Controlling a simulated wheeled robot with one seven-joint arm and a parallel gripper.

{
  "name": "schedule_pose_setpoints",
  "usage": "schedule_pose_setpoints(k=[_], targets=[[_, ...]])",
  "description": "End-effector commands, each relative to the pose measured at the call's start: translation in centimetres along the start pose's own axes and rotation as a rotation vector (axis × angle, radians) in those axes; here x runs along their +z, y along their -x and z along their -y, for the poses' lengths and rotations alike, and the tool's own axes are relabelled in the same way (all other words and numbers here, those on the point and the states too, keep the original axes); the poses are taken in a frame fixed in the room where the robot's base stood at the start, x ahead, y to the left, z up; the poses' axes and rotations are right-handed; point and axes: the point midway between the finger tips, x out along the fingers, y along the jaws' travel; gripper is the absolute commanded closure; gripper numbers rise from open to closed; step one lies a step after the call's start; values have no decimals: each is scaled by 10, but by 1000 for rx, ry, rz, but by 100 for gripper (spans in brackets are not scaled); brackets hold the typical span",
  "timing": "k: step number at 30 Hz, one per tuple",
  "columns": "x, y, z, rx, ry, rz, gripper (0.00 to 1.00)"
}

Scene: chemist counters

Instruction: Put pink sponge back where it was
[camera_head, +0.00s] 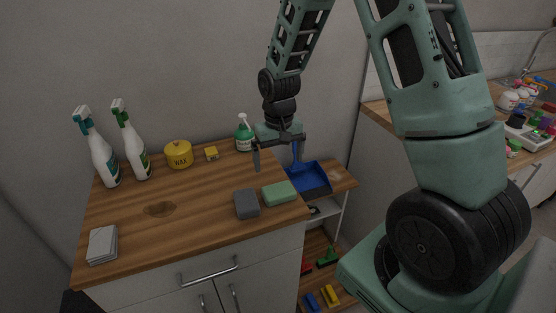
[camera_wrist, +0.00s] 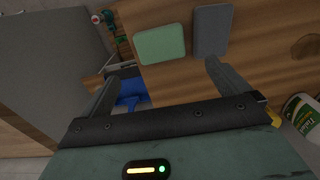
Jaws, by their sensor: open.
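I see no pink sponge in either view. A green sponge-like block (camera_head: 279,193) lies flat near the front right corner of the wooden counter (camera_head: 205,220). A dark grey block (camera_head: 246,204) lies just left of it. My gripper (camera_head: 277,162) is open and empty, pointing down above the counter's right side, behind the two blocks. In the wrist view, the green block (camera_wrist: 160,45) shows between my open fingers (camera_wrist: 160,75), and the grey block (camera_wrist: 211,30) is beside it near the right finger.
Two spray bottles (camera_head: 134,148), a yellow wax tin (camera_head: 179,155), a small yellow block (camera_head: 211,153) and a green bottle (camera_head: 244,138) stand along the back. Grey cloths (camera_head: 102,245) lie front left.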

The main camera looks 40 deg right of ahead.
Motion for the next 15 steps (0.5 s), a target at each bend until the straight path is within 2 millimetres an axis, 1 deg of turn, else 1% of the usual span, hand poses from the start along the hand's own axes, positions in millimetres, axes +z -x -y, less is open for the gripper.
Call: schedule_pose_setpoints(k=[2, 4, 5, 7, 8, 9, 11, 12, 14, 15], targets=[[3, 7, 8, -5, 18, -3, 0], [14, 18, 28, -16, 69, -5, 0], [22, 25, 41, -24, 102, -5, 0], [50, 44, 78, -43, 208, -8, 0], [67, 53, 95, -52, 265, -8, 0], [92, 65, 116, -62, 344, -8, 0], [132, 81, 142, -72, 468, -7, 0], [160, 90, 154, -75, 545, -6, 0], [198, 100, 166, -76, 655, -6, 0], [221, 105, 170, -74, 721, -6, 0]])
